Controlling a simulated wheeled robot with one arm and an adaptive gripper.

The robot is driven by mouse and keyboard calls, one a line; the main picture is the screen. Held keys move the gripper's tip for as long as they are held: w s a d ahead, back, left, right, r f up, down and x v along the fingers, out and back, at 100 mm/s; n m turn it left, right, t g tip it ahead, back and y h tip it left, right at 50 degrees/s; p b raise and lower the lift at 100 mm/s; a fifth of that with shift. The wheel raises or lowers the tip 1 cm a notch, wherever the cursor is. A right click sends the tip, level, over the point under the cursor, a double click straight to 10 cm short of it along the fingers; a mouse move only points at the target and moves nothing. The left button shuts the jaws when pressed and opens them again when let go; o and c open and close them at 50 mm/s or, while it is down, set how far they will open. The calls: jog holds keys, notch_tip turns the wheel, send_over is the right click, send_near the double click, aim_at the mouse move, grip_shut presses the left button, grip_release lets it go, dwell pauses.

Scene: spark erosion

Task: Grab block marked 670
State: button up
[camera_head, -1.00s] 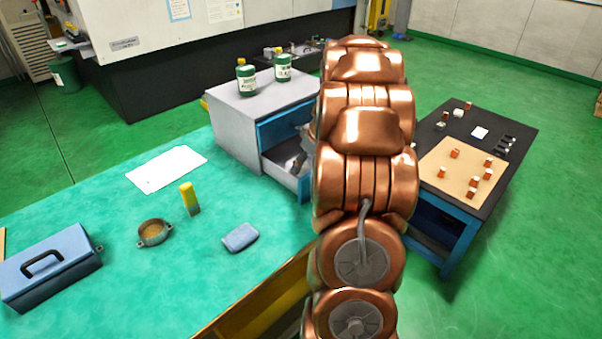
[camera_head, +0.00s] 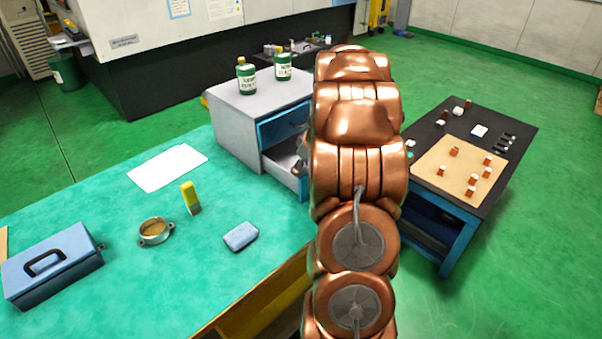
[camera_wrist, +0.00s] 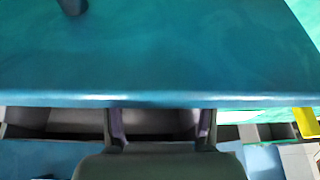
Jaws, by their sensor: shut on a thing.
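Several small copper-coloured blocks with pale tops, one of them here (camera_head: 455,151), stand on a tan board (camera_head: 428,178) on the dark right-hand table. Their markings are too small to read, so I cannot tell which is 670. My gripper (camera_wrist: 162,128) shows at the bottom of the wrist view, its two dark fingers apart below a broad blue surface (camera_wrist: 160,55). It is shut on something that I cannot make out. In the head view my arm hides most of the gripper, beside the open drawer (camera_head: 284,174) of the grey cabinet.
The grey cabinet (camera_head: 235,130) carries two green bottles (camera_head: 246,78) (camera_head: 283,67). The green bench holds a blue toolbox (camera_head: 52,262), a round metal dish (camera_head: 155,232), a yellow-topped item (camera_head: 190,197), a blue pad (camera_head: 241,237) and paper (camera_head: 168,167). Green floor is clear beyond the dark table (camera_head: 445,130).

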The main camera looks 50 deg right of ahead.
jog(key=c, duration=0.5)
grip_shut()
jog(key=shift+r, duration=0.15)
